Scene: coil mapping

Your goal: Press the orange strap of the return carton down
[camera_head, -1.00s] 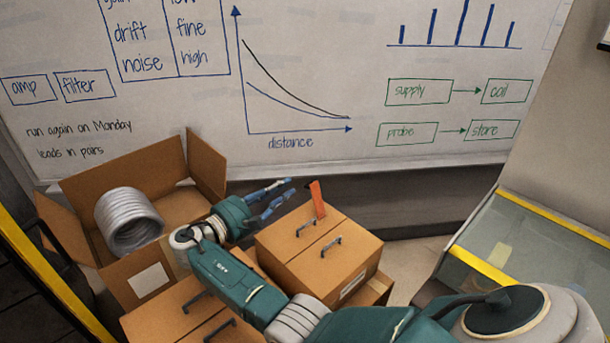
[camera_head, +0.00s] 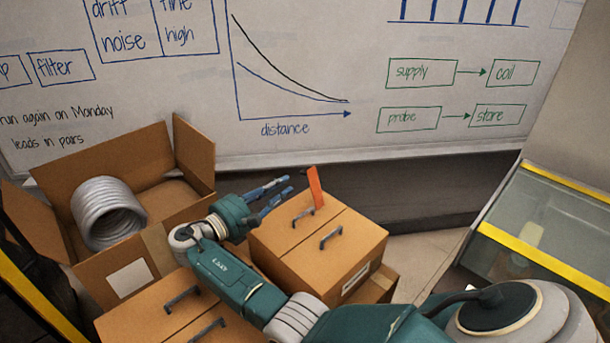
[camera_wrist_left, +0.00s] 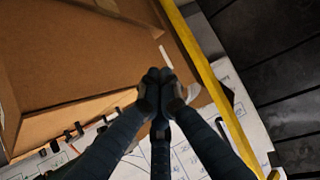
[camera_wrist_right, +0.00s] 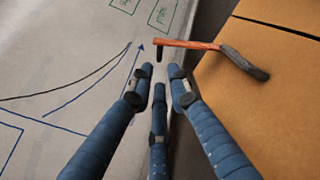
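The orange strap (camera_head: 314,188) stands upright at the back edge of the closed brown return carton (camera_head: 290,262), which has two dark handles on top. In the right wrist view the strap (camera_wrist_right: 190,44) runs across just ahead of my fingertips, beside a dark handle (camera_wrist_right: 245,65). My right gripper (camera_head: 279,193) is left of the strap, its blue fingers spread and empty. It also shows in the right wrist view (camera_wrist_right: 161,78); I see no clear contact with the strap. My left gripper (camera_wrist_left: 160,76) has its fingertips together with nothing visible between them, above brown cardboard.
An open carton (camera_head: 100,262) holding a grey coil (camera_head: 104,214) stands at the left. Another closed carton (camera_head: 150,316) with handles is in front. A whiteboard (camera_head: 330,75) rises behind. A glass-topped case with a yellow edge (camera_head: 540,255) is at the right.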

